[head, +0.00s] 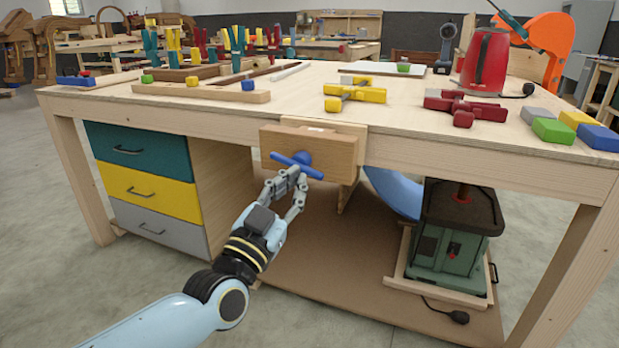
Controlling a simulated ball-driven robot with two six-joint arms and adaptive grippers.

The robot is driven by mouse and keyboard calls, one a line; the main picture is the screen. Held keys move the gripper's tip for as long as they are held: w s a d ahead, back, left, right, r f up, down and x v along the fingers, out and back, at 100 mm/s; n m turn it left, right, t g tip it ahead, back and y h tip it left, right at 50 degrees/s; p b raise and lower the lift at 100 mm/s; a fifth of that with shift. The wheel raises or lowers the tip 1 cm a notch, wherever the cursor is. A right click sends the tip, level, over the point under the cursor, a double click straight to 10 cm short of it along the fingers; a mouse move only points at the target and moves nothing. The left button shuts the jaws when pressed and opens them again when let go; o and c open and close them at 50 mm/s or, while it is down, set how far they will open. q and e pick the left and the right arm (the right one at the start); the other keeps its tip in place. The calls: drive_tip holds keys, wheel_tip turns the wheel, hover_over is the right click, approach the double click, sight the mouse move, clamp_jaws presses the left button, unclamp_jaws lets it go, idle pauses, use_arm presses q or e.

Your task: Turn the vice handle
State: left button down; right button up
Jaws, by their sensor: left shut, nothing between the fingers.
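The vice (336,148) is a wooden block on the front edge of the workbench. Its blue handle (313,172) is a bar through a round hub, slanting down to the right across the block's face. My left gripper (296,172) is shut at the handle, just below and in front of the hub. Its fingertips overlap the bar in the head view; I cannot tell whether they touch it. Nothing shows between the fingers. The fingertips hide part of the bar. My right gripper is not in view.
The workbench top (300,105) holds yellow clamps (355,94), red clamps (463,107), a red kettle (484,62) and coloured blocks (553,130). Drawers (150,192) stand under the left side. A green machine (450,262) stands under the right side.

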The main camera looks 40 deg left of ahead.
sight(299, 163)
use_arm(q)
drive_tip(key=w, duration=0.3)
drive_tip(key=w+a+b, duration=0.1)
drive_tip(key=w, duration=0.2)
drive_tip(key=w+b, duration=0.1)
drive_tip(key=w, duration=0.2)
drive_tip(key=shift+w+a+r, duration=0.1)
drive_tip(key=shift+a+r, duration=0.1)
drive_tip(key=shift+a, duration=0.15)
drive_tip(key=shift+a+f+b, duration=0.2)
drive_tip(key=shift+f+b, duration=0.3)
drive_tip(key=shift+f, duration=0.05)
drive_tip(key=shift+f+m, duration=0.1)
drive_tip(key=shift+m, duration=0.3)
drive_tip(key=shift+d+f+m+h+p, duration=0.1)
drive_tip(key=shift+f+m+h+p, duration=0.25)
drive_tip(key=shift+m, duration=0.35)
